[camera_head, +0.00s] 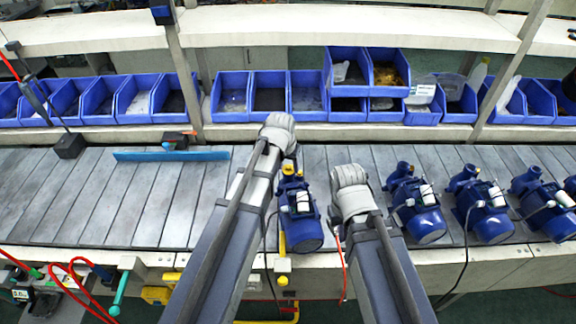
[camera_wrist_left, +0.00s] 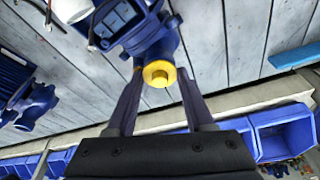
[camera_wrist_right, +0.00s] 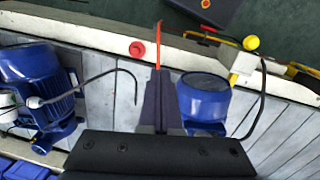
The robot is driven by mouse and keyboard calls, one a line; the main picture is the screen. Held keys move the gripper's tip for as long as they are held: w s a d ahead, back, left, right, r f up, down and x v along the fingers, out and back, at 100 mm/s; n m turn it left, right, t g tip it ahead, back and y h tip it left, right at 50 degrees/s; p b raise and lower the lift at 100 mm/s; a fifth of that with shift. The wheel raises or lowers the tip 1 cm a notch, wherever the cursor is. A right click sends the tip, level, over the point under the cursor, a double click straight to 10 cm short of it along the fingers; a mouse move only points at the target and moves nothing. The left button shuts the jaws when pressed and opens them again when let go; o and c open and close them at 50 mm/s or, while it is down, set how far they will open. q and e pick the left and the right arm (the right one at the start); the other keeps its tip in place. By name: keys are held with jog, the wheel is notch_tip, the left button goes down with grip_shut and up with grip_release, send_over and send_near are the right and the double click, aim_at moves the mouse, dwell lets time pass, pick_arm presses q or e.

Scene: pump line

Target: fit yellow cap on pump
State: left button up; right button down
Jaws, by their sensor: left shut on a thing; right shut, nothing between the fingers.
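The blue pump (camera_head: 302,222) stands on the slatted conveyor between my two arms. The yellow cap (camera_wrist_left: 158,74) is between the fingers of my left gripper (camera_wrist_left: 158,92), at the pump's port end. In the left wrist view the cap lines up with the blue port behind it; I cannot tell whether it is fully seated. The cap shows small in the head view (camera_head: 289,169), beside my left wrist. My right gripper (camera_wrist_right: 160,88) is shut and empty, beside the pump's rounded motor end (camera_wrist_right: 203,98). My right arm hides its fingers in the head view.
Several more blue pumps (camera_head: 418,210) stand along the conveyor to the right. Blue bins (camera_head: 232,97) line its back. A blue bar (camera_head: 170,155) lies left on the conveyor, where slats are mostly clear. A thin red strip (camera_wrist_right: 158,45) shows beyond my right fingertips.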

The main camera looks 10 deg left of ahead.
pick_arm(q)
jog(key=shift+f, duration=0.1)
jog(key=o, duration=1.4)
jog(key=shift+c, duration=0.2)
jog(key=p+v, duration=0.5)
jog(key=v, duration=0.1)
jog(key=shift+p, duration=0.4)
jog(key=p+v, duration=0.7)
jog(key=v, duration=0.1)
jog(key=shift+f, duration=0.1)
